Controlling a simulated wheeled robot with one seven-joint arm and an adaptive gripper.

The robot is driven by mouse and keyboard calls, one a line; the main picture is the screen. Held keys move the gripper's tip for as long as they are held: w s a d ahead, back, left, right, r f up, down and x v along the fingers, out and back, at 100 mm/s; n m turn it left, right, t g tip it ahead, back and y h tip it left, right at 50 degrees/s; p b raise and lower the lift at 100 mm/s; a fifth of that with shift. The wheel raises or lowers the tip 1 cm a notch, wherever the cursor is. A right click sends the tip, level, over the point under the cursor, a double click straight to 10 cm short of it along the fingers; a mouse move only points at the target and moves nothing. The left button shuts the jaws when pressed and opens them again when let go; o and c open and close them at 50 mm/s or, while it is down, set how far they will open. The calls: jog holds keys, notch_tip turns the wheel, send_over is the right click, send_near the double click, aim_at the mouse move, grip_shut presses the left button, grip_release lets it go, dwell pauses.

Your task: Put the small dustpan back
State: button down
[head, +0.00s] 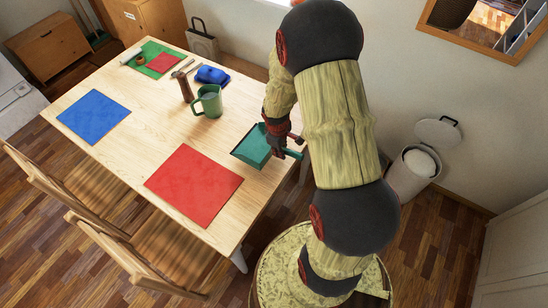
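The small teal dustpan (250,151) is at the table's right edge, to the right of the red mat. Its pan faces left, and a teal part shows on the far side of my gripper. My gripper (284,149) is at the right side of the dustpan, over or beside its handle end. My gripper and arm hide part of the dustpan there. I cannot tell whether the fingers are closed on it, or whether the dustpan rests on the table or is held just above it.
The wooden table (150,139) carries a red mat (194,184), a blue mat (93,116), a green mug (209,101), a brown mill (186,88) and a blue dish (212,75). Chairs (150,240) stand along the near left side. An open white bin (412,172) stands right of my arm.

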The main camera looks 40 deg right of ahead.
jog(key=w+f, duration=0.1)
jog(key=w+a+f, duration=0.1)
jog(key=shift+w+f+b, duration=0.15)
jog(key=shift+f+b, duration=0.15)
jog(key=shift+f, duration=0.1)
jog(key=shift+w+f+b, duration=0.15)
jog(key=shift+f+b, duration=0.15)
jog(key=shift+f, duration=0.6)
jog(key=shift+w+f+b, duration=0.15)
jog(key=shift+f+b, duration=0.15)
jog(key=shift+f, duration=0.6)
jog(key=shift+f, duration=0.2)
jog(key=c, duration=1.7)
grip_release()
jog(key=shift+o, duration=0.2)
jog(key=shift+r, duration=0.1)
